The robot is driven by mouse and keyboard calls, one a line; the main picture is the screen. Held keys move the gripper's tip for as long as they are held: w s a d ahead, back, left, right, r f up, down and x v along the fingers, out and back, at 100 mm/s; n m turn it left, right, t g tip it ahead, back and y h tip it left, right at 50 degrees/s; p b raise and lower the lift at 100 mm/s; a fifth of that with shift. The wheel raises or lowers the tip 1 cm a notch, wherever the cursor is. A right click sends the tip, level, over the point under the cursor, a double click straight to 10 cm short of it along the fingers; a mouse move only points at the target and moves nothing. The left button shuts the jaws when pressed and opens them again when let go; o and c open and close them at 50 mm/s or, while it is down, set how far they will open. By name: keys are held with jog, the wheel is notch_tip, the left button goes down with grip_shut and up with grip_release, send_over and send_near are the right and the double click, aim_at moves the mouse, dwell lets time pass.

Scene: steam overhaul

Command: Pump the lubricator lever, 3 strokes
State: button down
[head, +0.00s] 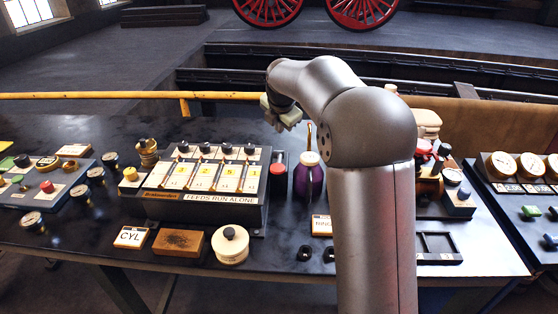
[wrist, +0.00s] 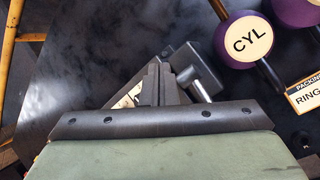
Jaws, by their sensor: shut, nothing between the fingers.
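The lubricator (head: 150,204) is a black box on the bench with several numbered yellow-and-white panels, black knobs on top and a plate reading "FEEDS RUN ALONE". My gripper (head: 287,122) is above and behind its right end in the head view. In the wrist view the gripper's dark fingers (wrist: 157,86) are together and hold nothing. A black block on a silver rod (wrist: 195,68), possibly the lever's handle, appears right beside the fingers. I cannot tell whether they touch.
A purple oil can (head: 308,180) stands right of the lubricator, near my arm. A yellow rail (head: 90,96) runs behind.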

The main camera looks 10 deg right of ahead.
aim_at(279, 151)
jog(key=shift+s+a+f+b, duration=0.1)
jog(key=shift+s+f+b, duration=0.2)
jog(key=shift+f+b, duration=0.45)
jog(key=shift+s+a+f+b, duration=0.1)
jog(key=shift+s+f+b, duration=0.2)
jog(key=shift+f, duration=0.8)
jog(key=shift+f, duration=0.1)
dwell(0.5)
jog(key=shift+f+b, duration=0.25)
jog(key=shift+b, duration=0.05)
